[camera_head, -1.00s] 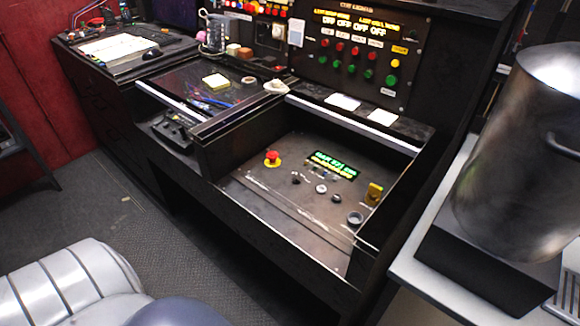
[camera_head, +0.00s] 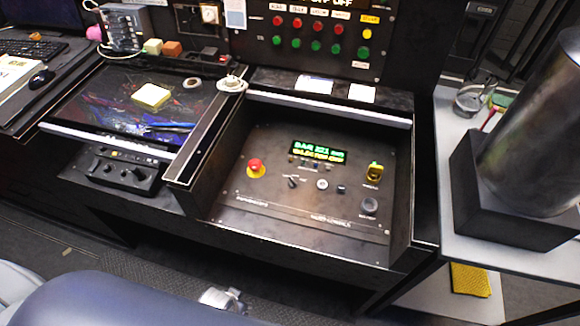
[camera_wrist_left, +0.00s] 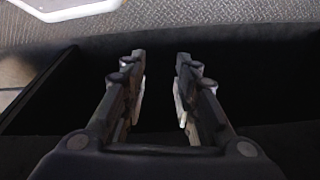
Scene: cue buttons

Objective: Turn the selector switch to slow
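The selector switch (camera_head: 292,181) appears to be a small dark knob with a pale pointer on the sloped dark panel (camera_head: 300,212), below the lit green and yellow display (camera_head: 318,152). Its labels are too small to read. My right gripper is not in view.
A red emergency stop (camera_head: 256,168) is left of the switch. A silver button (camera_head: 322,184), a yellow switch (camera_head: 375,172) and a dark round knob (camera_head: 369,206) lie to its right. Raised side walls frame the panel.

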